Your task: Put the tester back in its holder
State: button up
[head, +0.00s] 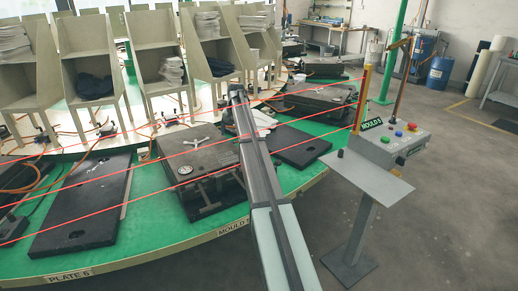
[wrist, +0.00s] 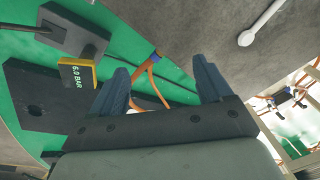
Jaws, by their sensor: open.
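My gripper (wrist: 163,82) is open, with two blue-grey fingers spread apart and nothing held between them. Beyond the gap are green surface and an orange hose (wrist: 153,85). In the wrist view, a dark device with a yellow face reading "6.0 BAR" (wrist: 78,77) lies left of the fingers, apart from them; it may be the tester. A black block with a round hole (wrist: 38,108) sits beside it and may be its holder, but I cannot tell. In the head view, my arm reaches over the carousel and hides part of it; the tester is not clear there.
A dark mould (head: 205,165) with a gauge sits left of my arm. Black plates lie left (head: 85,205) and right (head: 298,145) on the green carousel (head: 145,225). Red lines cross in front. A control console (head: 385,145) stands right. A grey panel (wrist: 215,25) fills the wrist view's top.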

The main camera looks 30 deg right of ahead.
jog(key=s+d+m, duration=0.1)
jog(key=s+d, duration=0.1)
jog(key=d, duration=0.1)
jog(key=s+d+m+g, duration=0.1)
jog(key=s+d+m, duration=0.1)
jog(key=d, duration=0.2)
jog(key=s+d+m+g, duration=0.1)
jog(key=d+m, duration=0.1)
jog(key=d, duration=0.1)
jog(key=shift+s+d+f+h, duration=0.3)
jog(key=shift+s+d+f, duration=0.05)
jog(key=shift+s+d, duration=0.05)
jog(key=shift+f, duration=0.2)
jog(key=shift+f, duration=4.3)
jog(key=shift+c, duration=0.3)
jog(key=c, duration=1.3)
jog(key=shift+o, duration=0.2)
jog(key=shift+r, duration=0.2)
jog(key=shift+r, duration=2.8)
